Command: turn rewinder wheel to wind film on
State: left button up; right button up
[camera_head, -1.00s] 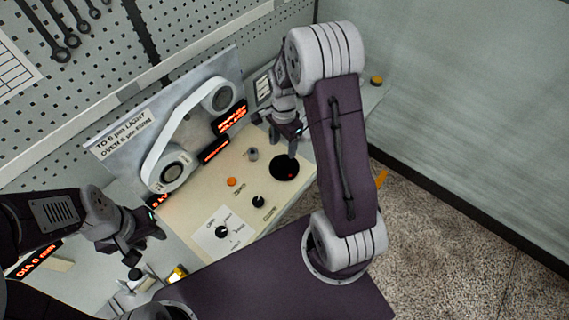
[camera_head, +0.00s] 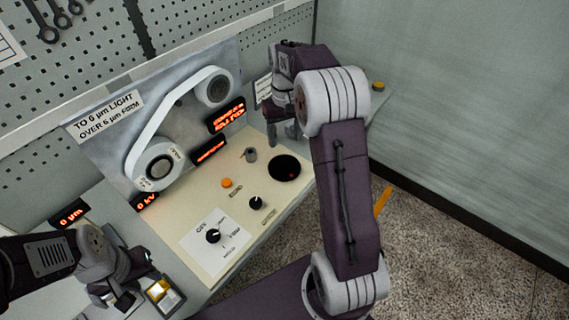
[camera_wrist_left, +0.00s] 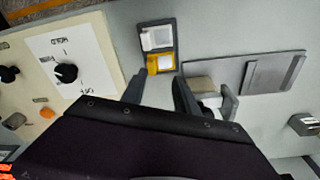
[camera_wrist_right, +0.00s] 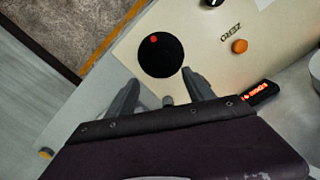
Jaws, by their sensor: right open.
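The rewinder wheel (camera_head: 284,169) looks to be the black disc with a small red spot on the cream panel (camera_head: 190,215). Behind it, a pale film band (camera_head: 150,125) runs between an upper reel (camera_head: 214,89) and a lower reel (camera_head: 158,169) on the upright grey board. My right gripper (camera_head: 283,130) is open and empty, just behind the wheel and apart from it. In the right wrist view, the wheel (camera_wrist_right: 160,56) lies beyond the open fingers (camera_wrist_right: 163,84). My left gripper (camera_wrist_left: 158,94) is open and empty near a small yellow-and-white case (camera_wrist_left: 158,48).
An orange button (camera_head: 226,183), a grey knob (camera_head: 251,154) and black knobs (camera_head: 256,203) (camera_head: 213,236) stand on the panel. Red-lit displays (camera_head: 226,117) line its back. A wall (camera_head: 450,110) rises at the right.

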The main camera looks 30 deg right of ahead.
aim_at(285, 159)
pick_arm(q)
jog(key=shift+s+a+f, duration=0.1)
jog(key=shift+s+a, duration=0.25)
jog(key=shift+s, duration=0.2)
pick_arm(e)
jog(key=f, duration=0.2)
jog(key=s+f, duration=0.1)
jog(key=f, duration=0.1)
jog(key=shift+s+a, duration=0.1)
jog(key=shift+a, duration=0.3)
pick_arm(q)
jog(key=shift+w+d+f, duration=0.1)
jog(key=shift+w+d, duration=0.1)
jog(key=shift+w, duration=0.1)
pick_arm(e)
jog(key=f, duration=0.4)
jog(key=shift+w+d+f, duration=0.2)
jog(key=shift+w, duration=0.15)
pick_arm(q)
jog(key=shift+s+a, duration=0.1)
jog(key=shift+s, duration=0.05)
pick_arm(e)
jog(key=shift+s+a, duration=0.1)
jog(key=shift+s, duration=0.05)
jog(key=shift+r, duration=0.1)
jog(key=shift+c, duration=0.5)
grip_shut()
pick_arm(q)
jog(key=shift+r, duration=0.25)
